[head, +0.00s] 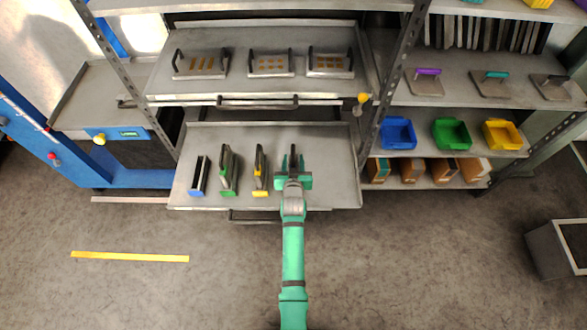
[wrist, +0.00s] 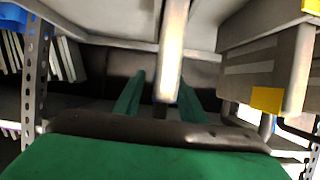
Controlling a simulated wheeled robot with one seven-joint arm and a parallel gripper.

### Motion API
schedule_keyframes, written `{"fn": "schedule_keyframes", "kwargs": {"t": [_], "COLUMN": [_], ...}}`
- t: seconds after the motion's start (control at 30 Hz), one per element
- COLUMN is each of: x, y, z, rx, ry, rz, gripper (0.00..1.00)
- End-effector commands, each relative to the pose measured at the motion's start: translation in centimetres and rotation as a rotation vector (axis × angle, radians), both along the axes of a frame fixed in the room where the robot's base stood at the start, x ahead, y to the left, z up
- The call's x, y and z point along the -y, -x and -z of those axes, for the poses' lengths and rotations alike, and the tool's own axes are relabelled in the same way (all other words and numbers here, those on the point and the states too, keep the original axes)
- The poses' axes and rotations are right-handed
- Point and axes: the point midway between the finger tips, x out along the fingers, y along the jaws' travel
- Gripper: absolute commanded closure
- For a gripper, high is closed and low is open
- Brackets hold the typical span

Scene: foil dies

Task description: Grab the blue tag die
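The blue tag die (head: 200,174) stands at the left end of the pulled-out tray (head: 330,196), a dark narrow block with a blue tag at its front end. My gripper (head: 293,176) is over the right part of the tray, well to the right of it. A fourth die (head: 294,158) shows partly behind my gripper; its tag is hidden. In the wrist view my gripper's green fingers (wrist: 159,100) are apart. A pale bar (wrist: 173,45) lies in line with the gap; I cannot tell whether it touches. The blue tag is not visible there.
Between my gripper and the blue tag die stand the green tag die (head: 228,170) and the yellow tag die (head: 261,172). The yellow tag (wrist: 267,100) shows close by in the wrist view. A shelf drawer (head: 220,88) overhangs behind. Coloured bins (head: 451,134) sit at right.

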Motion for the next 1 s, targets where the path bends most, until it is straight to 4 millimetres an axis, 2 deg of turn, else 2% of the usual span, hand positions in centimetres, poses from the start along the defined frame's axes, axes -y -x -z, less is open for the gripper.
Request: {"fn": "schedule_keyframes", "kwargs": {"t": [0.03, 0.2, 1.0], "x": [-0.08, -0.14, -0.12], "y": [0.01, 0.02, 0.04], "z": [0.0, -0.01, -0.02], "rx": [0.0, 0.0, 0.0], "ry": [0.0, 0.0, -0.001], "rz": [-0.001, -0.002, -0.002], "gripper": [0.62, 1.0, 1.0]}}
